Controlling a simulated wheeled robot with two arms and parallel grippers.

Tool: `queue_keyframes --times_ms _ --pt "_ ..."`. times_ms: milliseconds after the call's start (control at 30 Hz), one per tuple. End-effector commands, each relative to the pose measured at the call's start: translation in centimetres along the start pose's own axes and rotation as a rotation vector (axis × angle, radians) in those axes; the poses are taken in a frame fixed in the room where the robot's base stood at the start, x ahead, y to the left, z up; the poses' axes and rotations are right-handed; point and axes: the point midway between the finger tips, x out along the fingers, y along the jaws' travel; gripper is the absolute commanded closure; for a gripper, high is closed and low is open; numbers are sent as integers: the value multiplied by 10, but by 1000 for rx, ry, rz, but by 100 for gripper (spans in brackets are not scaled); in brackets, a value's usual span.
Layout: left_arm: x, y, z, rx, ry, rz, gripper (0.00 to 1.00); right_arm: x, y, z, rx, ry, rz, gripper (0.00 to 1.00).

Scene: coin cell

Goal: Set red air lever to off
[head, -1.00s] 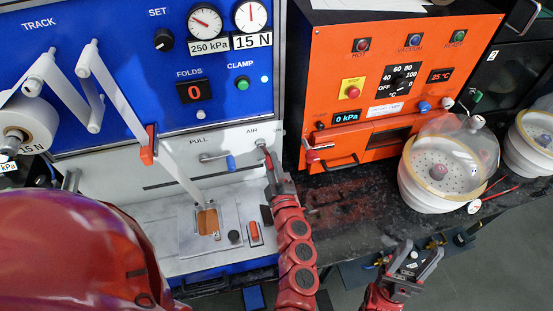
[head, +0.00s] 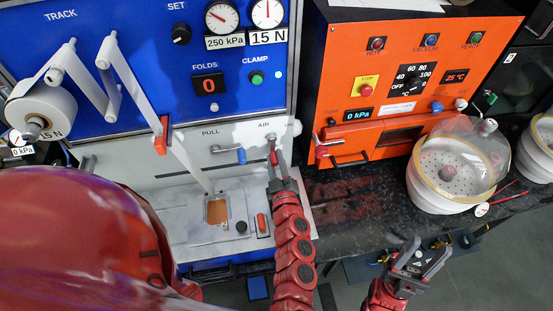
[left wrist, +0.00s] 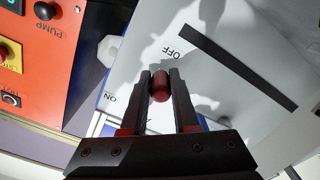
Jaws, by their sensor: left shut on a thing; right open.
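The red air lever (head: 273,154) is on the light grey front panel under the AIR label, to the right of the blue PULL lever (head: 241,156). In the head view its red end points down. My left gripper (head: 279,168) reaches up to it from below. In the left wrist view the lever's red handle (left wrist: 159,86) sits between the two fingers of my left gripper (left wrist: 160,82), which is shut on it. The OFF label lies just beyond the fingertips and the ON label to their left. My right gripper (head: 418,257) is open and empty, low in front of the dark bench.
An orange heater box (head: 345,80) stands right of the blue machine (head: 150,80). A clear dome on a white base (head: 440,198) stands on the dark bench. A metal plate with a copper-coloured square (head: 217,211) and a red switch (head: 262,224) lie below the levers.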

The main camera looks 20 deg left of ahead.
Motion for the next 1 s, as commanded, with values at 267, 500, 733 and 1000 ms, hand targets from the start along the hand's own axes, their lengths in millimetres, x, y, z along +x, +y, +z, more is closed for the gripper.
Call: queue_keyframes --times_ms 267,500,733,1000 --pt "2 -1 -6 -1 14 -4 65 0 0 0 0 0 0 50" --pt "1 0 -4 -1 9 -2 43 0 0 0 0 0 0 50" --pt "-2 0 -2 -1 6 -1 43 -1 0 0 0 0 0 50" --pt "-39 0 2 -2 0 3 43 -12 -1 2 0 0 0 50"
